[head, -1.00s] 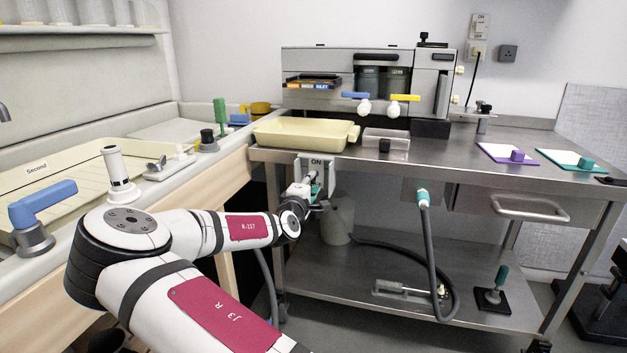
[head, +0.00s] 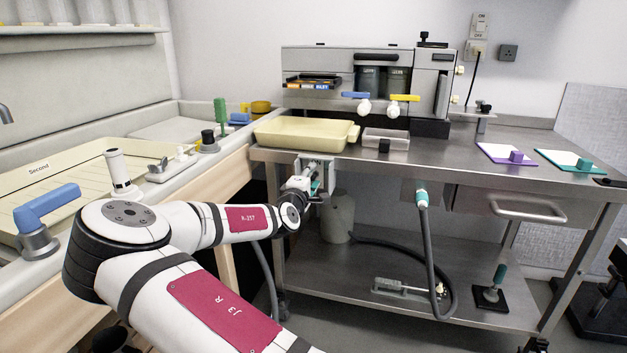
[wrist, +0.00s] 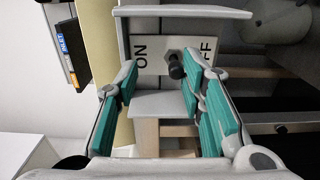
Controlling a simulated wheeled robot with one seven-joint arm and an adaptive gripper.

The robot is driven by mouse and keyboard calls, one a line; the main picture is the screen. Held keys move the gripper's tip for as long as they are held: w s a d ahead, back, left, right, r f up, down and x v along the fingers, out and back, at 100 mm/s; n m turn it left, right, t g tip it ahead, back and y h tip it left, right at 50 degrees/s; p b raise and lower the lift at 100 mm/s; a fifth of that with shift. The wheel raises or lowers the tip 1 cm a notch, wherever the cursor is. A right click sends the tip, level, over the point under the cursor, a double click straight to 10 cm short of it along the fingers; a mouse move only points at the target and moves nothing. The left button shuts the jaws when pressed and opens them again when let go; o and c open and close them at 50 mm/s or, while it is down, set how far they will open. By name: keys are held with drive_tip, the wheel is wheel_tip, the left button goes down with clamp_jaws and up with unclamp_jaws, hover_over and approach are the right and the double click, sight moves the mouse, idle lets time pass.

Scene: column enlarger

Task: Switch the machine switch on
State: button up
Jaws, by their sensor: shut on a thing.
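The machine switch is a light plate (wrist: 150,56) marked ON at left and OFF at right in the wrist view, with a short black lever (wrist: 176,65) between the marks, nearer OFF. In the head view its housing (head: 318,160) hangs under the bench's left front edge, partly hidden by my gripper (head: 316,187). In the wrist view my gripper (wrist: 160,85) has its teal fingers on either side of the lever. It is shut on the switch; the right fingertip is at the lever, while a gap shows between lever and left finger.
The steel bench (head: 440,165) is just above my gripper, with a cream tray (head: 300,134) on it near that edge. A grey bin (head: 337,218) stands on the lower shelf behind. A hose with a teal-tipped end (head: 422,198) hangs to the right. The sink counter (head: 215,165) borders the left.

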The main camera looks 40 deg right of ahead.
drive_tip(key=shift+w+r+p, duration=0.15)
drive_tip(key=shift+r+p, duration=0.35)
drive_tip(key=shift+r, duration=1)
drive_tip(key=shift+a+f, duration=0.25)
drive_tip(key=shift+s, duration=0.2)
drive_tip(key=v, duration=0.6)
drive_tip(key=shift+s+f+p, duration=0.15)
drive_tip(key=shift+f+p, duration=0.05)
drive_tip(key=shift+p, duration=0.25)
